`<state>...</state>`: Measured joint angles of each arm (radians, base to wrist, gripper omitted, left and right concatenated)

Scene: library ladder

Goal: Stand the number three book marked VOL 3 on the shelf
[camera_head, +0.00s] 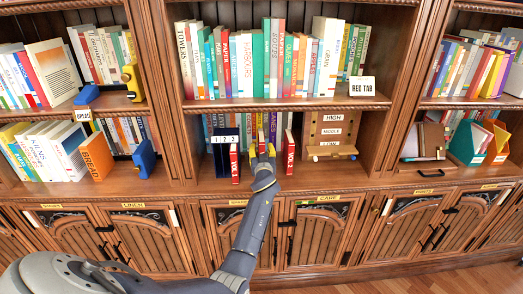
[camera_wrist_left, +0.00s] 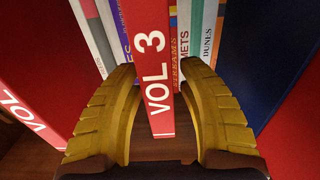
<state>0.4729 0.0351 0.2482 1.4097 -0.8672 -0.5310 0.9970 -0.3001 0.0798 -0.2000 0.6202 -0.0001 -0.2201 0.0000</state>
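The red VOL 3 book (camera_wrist_left: 157,75) shows its spine between the yellow fingers of my left gripper (camera_wrist_left: 160,78) in the left wrist view. The fingers flank it closely; whether they press on it I cannot tell. In the head view my left gripper (camera_head: 262,154) is at the lower middle shelf (camera_head: 330,182), and the red book (camera_head: 262,138) shows only in part between the fingers. A dark blue holder with a 1 2 3 label (camera_head: 225,139) is to its left, with a red VOL book (camera_head: 234,163) in front. My right gripper is out of view.
Another red VOL book (camera_head: 290,152) stands close to the right of my left gripper. A wooden HIGH/MIDDLE/LOW stand (camera_head: 332,131) is farther right. Books line the back of the shelf. An orange BREAD book (camera_head: 96,156) is in the left bay.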

